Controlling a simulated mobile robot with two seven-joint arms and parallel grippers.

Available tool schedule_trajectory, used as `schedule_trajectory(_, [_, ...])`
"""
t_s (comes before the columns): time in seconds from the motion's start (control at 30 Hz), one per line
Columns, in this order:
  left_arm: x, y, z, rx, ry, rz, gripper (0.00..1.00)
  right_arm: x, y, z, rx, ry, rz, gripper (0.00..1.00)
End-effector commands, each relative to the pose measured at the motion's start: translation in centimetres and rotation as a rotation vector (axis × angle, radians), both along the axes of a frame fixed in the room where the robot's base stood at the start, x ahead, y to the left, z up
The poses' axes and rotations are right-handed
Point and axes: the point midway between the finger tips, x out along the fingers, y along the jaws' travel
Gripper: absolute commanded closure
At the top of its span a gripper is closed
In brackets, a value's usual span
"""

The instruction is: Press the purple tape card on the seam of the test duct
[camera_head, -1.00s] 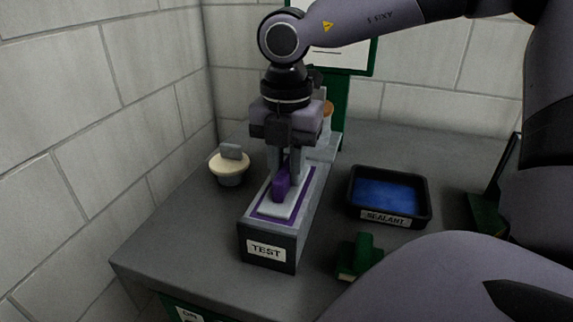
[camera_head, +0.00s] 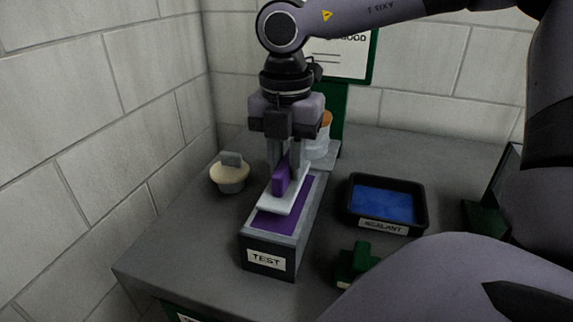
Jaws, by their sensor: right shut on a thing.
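The test duct (camera_head: 266,262) is a grey box with a TEST label on its near end, standing on the bench. A purple strip (camera_head: 277,221) lies flat along its top. My right gripper (camera_head: 283,172) is above the duct, pointing down, shut on the upright purple grip of the purple tape card (camera_head: 280,181). The card's flat white plate (camera_head: 283,204) is tilted and appears raised above the purple strip, which shows in front of it. The seam itself cannot be told apart under the purple. My left gripper is not in view.
A black tray of blue sealant (camera_head: 386,206) stands right of the duct. A green block-like tool (camera_head: 357,263) lies near the front. A cream round pot (camera_head: 229,174) stands to the left. A clear jar (camera_head: 319,142) and a green-framed sign (camera_head: 345,50) are behind.

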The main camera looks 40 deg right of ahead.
Motion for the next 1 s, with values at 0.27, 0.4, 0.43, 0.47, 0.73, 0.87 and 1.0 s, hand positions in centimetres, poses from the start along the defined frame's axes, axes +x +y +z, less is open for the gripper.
schedule_trajectory(0.27, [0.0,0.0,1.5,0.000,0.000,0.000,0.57,0.1,0.0,2.6,-0.001,-0.004,-0.001,1.00])
schedule_trajectory(0.4, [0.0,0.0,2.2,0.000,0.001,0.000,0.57,0.1,0.0,3.8,0.000,-0.004,0.000,1.00])
schedule_trajectory(0.43, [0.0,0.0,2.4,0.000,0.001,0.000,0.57,0.1,0.0,4.0,-0.001,-0.004,0.000,1.00])
schedule_trajectory(0.47, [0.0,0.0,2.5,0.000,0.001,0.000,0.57,0.1,0.0,4.3,-0.001,-0.005,0.000,1.00])
schedule_trajectory(0.73, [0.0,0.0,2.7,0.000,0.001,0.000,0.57,0.1,0.0,4.9,-0.001,-0.004,0.000,1.00])
schedule_trajectory(0.87, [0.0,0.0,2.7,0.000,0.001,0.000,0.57,0.1,0.0,4.9,-0.001,-0.004,0.000,1.00])
schedule_trajectory(1.0, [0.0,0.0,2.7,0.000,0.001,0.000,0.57,0.1,0.0,4.8,0.000,-0.004,0.000,1.00])
